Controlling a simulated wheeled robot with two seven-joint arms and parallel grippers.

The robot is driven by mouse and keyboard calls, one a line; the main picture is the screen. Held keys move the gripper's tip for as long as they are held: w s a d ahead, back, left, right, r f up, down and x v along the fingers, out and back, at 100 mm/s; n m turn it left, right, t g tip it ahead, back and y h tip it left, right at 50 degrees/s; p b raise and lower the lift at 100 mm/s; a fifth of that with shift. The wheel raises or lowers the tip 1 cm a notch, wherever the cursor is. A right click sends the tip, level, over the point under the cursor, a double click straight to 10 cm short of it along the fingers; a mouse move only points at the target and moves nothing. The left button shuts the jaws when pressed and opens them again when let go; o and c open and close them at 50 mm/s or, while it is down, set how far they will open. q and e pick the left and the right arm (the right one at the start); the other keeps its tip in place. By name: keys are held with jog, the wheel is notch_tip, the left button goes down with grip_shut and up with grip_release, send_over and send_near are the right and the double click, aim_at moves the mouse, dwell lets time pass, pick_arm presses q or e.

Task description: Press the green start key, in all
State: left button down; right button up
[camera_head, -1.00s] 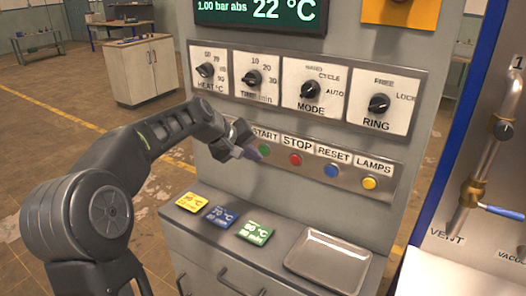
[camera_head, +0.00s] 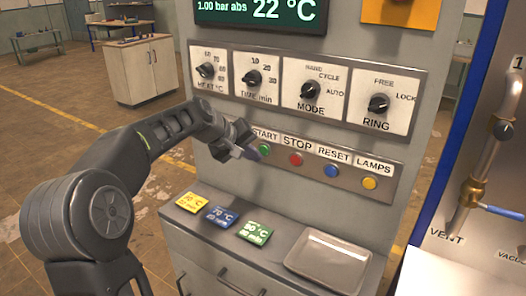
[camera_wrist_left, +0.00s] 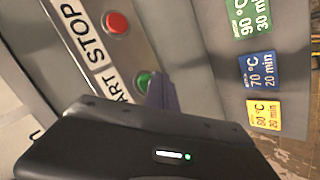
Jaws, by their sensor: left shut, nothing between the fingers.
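The green start key (camera_head: 264,149) sits under the START label at the left of the key row on the grey panel. It also shows in the left wrist view (camera_wrist_left: 144,82), partly covered by my gripper's fingers. My left gripper (camera_head: 252,153) is shut and empty, with its fingertips close beside the green key. The fingertips (camera_wrist_left: 163,90) overlap the key's edge in the wrist view; I cannot tell whether they touch it. My right gripper is not in view.
Red STOP (camera_head: 296,159), blue RESET (camera_head: 331,170) and yellow LAMPS (camera_head: 369,183) keys follow to the right. Dials sit above them. Below, a ledge carries yellow (camera_head: 193,202), blue (camera_head: 220,216) and green (camera_head: 255,233) cards and an empty metal tray (camera_head: 291,262).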

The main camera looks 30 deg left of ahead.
pick_arm(q)
jog(key=shift+w, duration=0.15)
jog(key=shift+w+p, duration=0.25)
jog(key=shift+p, duration=0.05)
jog(key=shift+w+p, duration=0.3)
jog(key=shift+w, duration=0.15)
dwell(0.6)
dwell(0.3)
jog(key=shift+s+b, duration=0.7)
jog(key=shift+s, duration=0.15)
